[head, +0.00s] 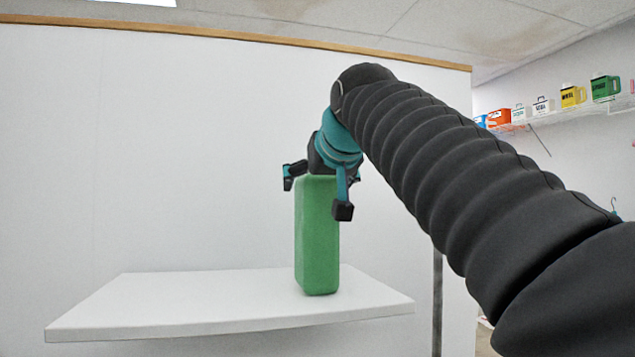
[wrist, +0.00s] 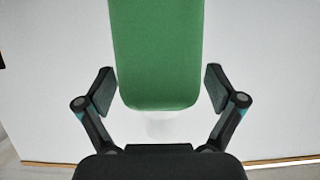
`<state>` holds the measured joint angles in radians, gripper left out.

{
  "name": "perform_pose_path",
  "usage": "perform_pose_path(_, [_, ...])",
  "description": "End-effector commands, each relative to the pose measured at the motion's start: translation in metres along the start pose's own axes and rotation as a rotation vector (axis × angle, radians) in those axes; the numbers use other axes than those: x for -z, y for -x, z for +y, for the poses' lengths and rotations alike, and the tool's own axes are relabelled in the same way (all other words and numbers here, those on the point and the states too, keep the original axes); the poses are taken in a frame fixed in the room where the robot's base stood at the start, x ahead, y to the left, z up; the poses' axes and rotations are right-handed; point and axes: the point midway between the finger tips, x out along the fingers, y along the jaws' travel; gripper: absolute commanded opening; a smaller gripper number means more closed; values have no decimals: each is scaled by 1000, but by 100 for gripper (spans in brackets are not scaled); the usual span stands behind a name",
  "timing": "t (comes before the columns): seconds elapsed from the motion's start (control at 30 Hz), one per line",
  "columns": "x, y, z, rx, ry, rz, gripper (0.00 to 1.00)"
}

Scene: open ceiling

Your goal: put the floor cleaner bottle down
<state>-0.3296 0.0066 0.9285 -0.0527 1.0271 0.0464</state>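The floor cleaner bottle (head: 317,240) is a tall green block-shaped container. In the head view it is upright, its base appearing to rest on the white shelf (head: 200,302), right of the shelf's middle. My gripper (head: 316,197) is at the bottle's top end, with its fingers spread to either side. In the wrist view the green bottle (wrist: 158,50) lies between the two fingers of my gripper (wrist: 159,90), with a narrow gap beside each pad. A pale patch shows just below the bottle's near end there; I cannot tell what it is.
The white shelf is bare to the left of the bottle. A plain white wall panel (head: 150,150) stands behind it. Farther off at right, a wall shelf (head: 560,116) carries several containers, including a yellow jug (head: 572,96) and a green jug (head: 605,88).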

Motion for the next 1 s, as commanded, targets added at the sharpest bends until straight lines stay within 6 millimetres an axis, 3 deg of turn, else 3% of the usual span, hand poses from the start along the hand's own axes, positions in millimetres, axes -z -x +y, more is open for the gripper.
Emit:
perform_pose_path(0.37, [1, 6, 0, 0, 0, 2, 96])
perform_pose_path(0.53, [1, 29, 0, 0, 0, 4, 96])
perform_pose_path(0.8, [2, 83, 0, 0, 0, 4, 96])
perform_pose_path(1.0, [1, 110, 0, 1, 0, 2, 96])
